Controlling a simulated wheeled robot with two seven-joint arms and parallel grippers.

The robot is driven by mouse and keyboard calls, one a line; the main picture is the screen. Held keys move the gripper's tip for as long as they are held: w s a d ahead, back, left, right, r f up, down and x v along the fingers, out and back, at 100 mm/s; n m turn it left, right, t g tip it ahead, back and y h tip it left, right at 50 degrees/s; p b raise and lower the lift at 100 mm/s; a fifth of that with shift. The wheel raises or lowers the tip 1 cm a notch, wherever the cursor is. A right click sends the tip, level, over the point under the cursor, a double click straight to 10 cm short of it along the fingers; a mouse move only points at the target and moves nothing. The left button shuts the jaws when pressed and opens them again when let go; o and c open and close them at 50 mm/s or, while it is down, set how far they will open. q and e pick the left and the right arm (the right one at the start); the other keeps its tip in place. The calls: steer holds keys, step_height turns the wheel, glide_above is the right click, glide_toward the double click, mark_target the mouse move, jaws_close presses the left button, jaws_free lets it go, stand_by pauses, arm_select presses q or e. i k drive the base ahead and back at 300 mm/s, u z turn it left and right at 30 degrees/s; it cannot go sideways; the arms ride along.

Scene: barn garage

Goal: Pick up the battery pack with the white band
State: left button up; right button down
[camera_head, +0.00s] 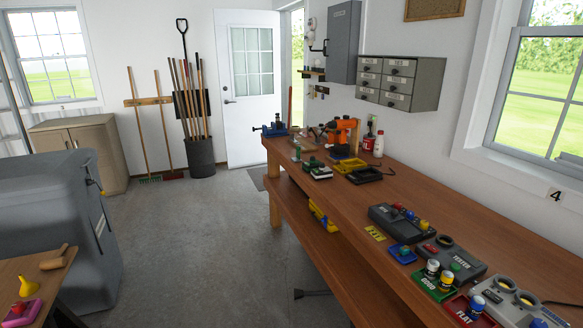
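On the far part of the long wooden workbench (425,235) sit several small block-shaped items that look like battery packs. One is dark and green with a pale stripe (318,171); the stripe may be a white band, but it is too small to be sure. A dark pack with yellow (349,165) lies just right of it. A small dark block (311,162) lies just behind it. Neither of my grippers shows in the head view, and nothing is seen touching these packs.
An orange and black tool (342,133), a black tray (364,175) and a red bottle (378,146) stand near the packs. A tester (449,262), a green tray marked GOOD (433,285) and a red tray marked FLAT (462,312) fill the near end.

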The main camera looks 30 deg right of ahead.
mark_target(322, 172)
steer(key=u, duration=0.05)
steer(key=i, duration=1.85)
steer(key=z, duration=1.15)
steer(key=i, duration=1)
steer(key=z, duration=1.05)
